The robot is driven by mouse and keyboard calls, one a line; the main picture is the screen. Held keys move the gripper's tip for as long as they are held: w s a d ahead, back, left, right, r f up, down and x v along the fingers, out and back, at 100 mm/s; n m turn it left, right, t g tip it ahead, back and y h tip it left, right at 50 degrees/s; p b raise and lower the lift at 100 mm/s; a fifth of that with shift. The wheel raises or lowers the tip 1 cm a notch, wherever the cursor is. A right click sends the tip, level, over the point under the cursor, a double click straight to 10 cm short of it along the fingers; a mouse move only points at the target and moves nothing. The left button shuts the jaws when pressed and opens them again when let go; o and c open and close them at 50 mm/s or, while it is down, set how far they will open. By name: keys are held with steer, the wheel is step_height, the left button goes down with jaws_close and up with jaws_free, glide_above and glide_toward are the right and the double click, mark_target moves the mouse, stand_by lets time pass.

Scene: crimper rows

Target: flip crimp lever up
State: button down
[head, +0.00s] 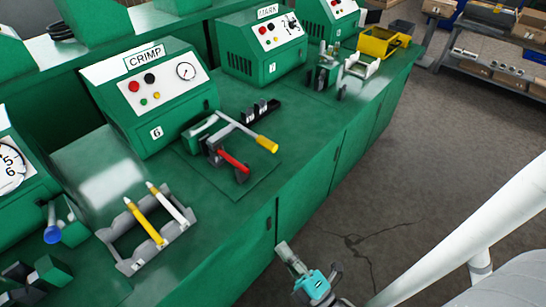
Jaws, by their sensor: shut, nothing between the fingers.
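The green crimp machine (150,95), marked CRIMP and 6, stands on the green bench. In front of it, on a square plate, is a small green and dark fixture. A grey lever with a yellow grip (267,143) slants down from it toward the bench front. My gripper (291,257), with a teal body, is shut and empty beyond the bench's front edge, well apart from both levers.
A grey rack (122,252) holds a yellow-handled and a white-handled tool, left of the fixture. A blue-knobbed lever (53,234) is farther left. Another green machine (262,48) and a yellow bin (383,42) stand farther back. Floor is open right of the bench.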

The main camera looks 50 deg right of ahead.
steer(key=w+d+f+n+y, duration=0.1)
steer(key=w+d+n, duration=0.6)
steer(key=d+n, duration=0.2)
steer(key=w+d+n+y, duration=0.1)
steer(key=w+d+n, duration=0.5)
steer(key=d+n, duration=0.4)
steer(key=shift+w+d+f, duration=0.35)
steer(key=shift+d+f, duration=0.05)
steer(key=shift+d, duration=0.25)
steer(key=x, duration=1)
steer(key=shift+a+r, duration=0.15)
